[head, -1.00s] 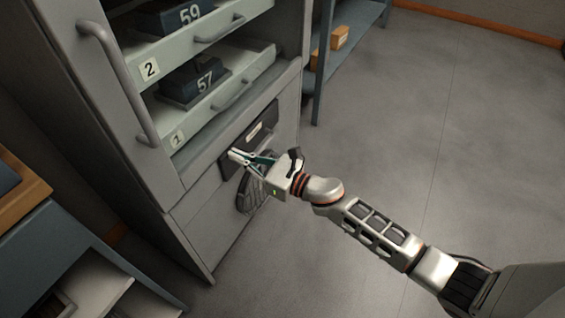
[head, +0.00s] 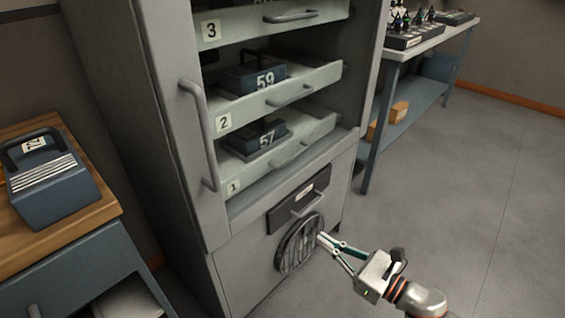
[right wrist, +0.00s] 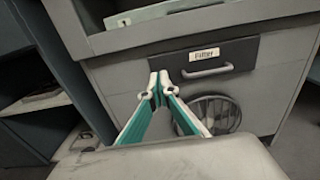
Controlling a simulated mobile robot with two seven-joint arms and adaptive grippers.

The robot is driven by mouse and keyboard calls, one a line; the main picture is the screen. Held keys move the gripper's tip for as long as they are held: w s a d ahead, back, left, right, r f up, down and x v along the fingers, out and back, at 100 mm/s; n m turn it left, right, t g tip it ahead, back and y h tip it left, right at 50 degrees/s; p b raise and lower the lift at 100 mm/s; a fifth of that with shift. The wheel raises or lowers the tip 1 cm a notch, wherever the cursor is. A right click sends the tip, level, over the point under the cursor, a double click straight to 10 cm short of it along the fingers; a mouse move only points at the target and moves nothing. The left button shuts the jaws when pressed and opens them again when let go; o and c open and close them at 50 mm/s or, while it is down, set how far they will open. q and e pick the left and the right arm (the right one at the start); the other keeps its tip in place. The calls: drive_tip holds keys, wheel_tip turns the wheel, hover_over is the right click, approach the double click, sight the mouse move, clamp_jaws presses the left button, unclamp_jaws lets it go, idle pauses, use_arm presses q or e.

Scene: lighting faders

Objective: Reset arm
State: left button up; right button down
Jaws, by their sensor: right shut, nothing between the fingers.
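My right gripper (head: 325,238) is in front of the lower part of the grey cabinet (head: 236,275), beside the round vent grille (head: 299,243). Its two fingertips are together and nothing is between them. In the right wrist view the fingertips (right wrist: 164,78) show in front of a dark drawer labelled "Filter" (right wrist: 225,62), to the left of its handle. I cannot tell from the head view whether the fingers touch the grille; they look apart from it in the wrist view. My left gripper does not show.
Above are numbered trays, with a box marked 57 (head: 257,137) and a box marked 59 (head: 252,74). A blue box (head: 48,190) stands on a wooden top at left. A workbench (head: 425,40) stands at back right. The floor at right is clear.

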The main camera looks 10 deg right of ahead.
drive_tip(key=shift+r, duration=0.1)
